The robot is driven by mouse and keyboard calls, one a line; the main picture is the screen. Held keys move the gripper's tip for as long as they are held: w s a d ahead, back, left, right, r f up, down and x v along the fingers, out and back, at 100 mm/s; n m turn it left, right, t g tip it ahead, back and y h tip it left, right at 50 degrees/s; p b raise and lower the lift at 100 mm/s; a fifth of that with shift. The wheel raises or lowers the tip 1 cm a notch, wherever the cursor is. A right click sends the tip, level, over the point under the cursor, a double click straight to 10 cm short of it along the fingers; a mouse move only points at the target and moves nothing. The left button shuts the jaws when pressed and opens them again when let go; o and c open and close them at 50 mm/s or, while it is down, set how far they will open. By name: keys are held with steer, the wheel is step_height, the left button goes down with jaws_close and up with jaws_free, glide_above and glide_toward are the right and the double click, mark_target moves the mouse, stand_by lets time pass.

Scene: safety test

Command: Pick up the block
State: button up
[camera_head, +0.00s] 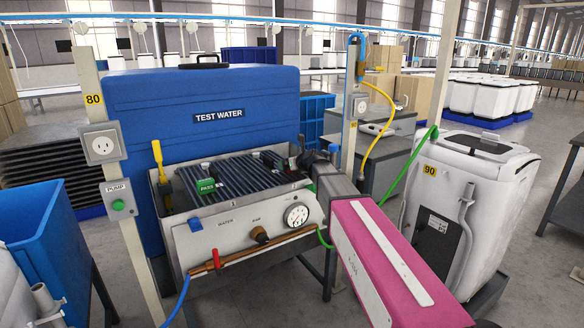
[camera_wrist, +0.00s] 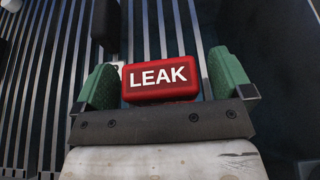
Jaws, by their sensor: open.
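A red block (camera_wrist: 160,78) marked LEAK lies on the dark ribbed rack (camera_wrist: 60,60) in the wrist view. My gripper (camera_wrist: 163,72) is open, with one green fingertip pad at the block's left side and one at its right. A narrow gap shows on each side; I cannot tell how far down the pads reach. In the head view my gripper (camera_head: 298,160) is at the right end of the test tank, and the red block is not visible there. A green block (camera_head: 206,187) marked PASS sits further left on the rack.
The grey tank (camera_head: 245,245) has raised walls around the rack. A yellow-handled tool (camera_head: 158,155) stands at its left edge. A post (camera_head: 350,100) stands just right of my gripper. A black object (camera_wrist: 105,20) lies beyond the block.

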steer(key=c, duration=1)
steer(key=shift+r, duration=0.1)
